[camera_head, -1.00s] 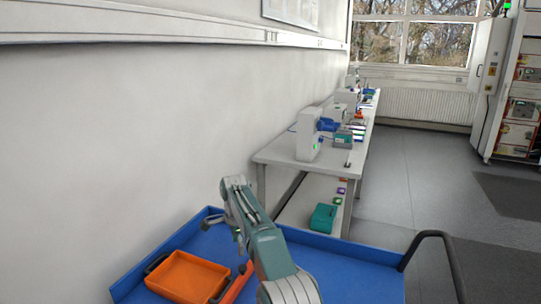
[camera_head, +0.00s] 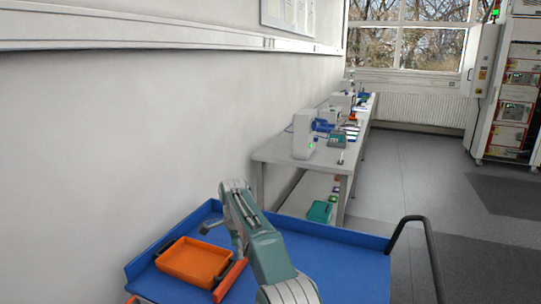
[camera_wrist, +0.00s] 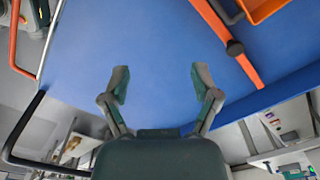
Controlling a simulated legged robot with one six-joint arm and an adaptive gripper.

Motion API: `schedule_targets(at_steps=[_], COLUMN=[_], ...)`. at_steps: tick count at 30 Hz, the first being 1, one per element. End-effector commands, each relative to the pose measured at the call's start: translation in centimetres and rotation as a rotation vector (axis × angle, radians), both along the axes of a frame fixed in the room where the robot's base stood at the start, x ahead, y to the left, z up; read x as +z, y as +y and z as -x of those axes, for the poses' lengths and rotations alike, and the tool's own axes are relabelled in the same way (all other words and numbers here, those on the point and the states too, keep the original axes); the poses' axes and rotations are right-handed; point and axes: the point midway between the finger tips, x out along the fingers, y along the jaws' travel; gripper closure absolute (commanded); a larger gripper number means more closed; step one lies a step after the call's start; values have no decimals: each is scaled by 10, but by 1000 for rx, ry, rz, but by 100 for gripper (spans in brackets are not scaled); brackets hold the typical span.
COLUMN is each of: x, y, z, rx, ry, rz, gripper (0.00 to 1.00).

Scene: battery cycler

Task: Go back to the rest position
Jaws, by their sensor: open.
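My gripper (camera_wrist: 160,84) is open and empty in the wrist view, its two fingers spread above the bare blue cart top. In the head view my arm is folded over the blue cart (camera_head: 330,262), and the fingers are mostly hidden behind the arm. An orange tray (camera_head: 195,262) with dark handles lies on the cart, to the left of my arm. A corner of the tray shows at the top right of the wrist view (camera_wrist: 262,10).
An orange bar (camera_head: 229,280) lies beside the tray. A black handle (camera_head: 432,245) rises at the cart's right side. A bench (camera_head: 275,150) with devices runs along the wall ahead. A tall equipment cabinet (camera_head: 505,90) stands far right. The floor (camera_head: 400,165) between is clear.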

Motion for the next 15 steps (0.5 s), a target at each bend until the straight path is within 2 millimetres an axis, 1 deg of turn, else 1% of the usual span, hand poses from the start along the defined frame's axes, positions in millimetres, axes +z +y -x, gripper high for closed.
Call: schedule_targets(at_steps=[8,14,15], x=[28,55,62], y=[-15,-31,-35], z=[3,9,11], rx=[51,109,123], ry=[-23,-46,-53], rz=[-7,-12,-14], gripper=[21,21,21])
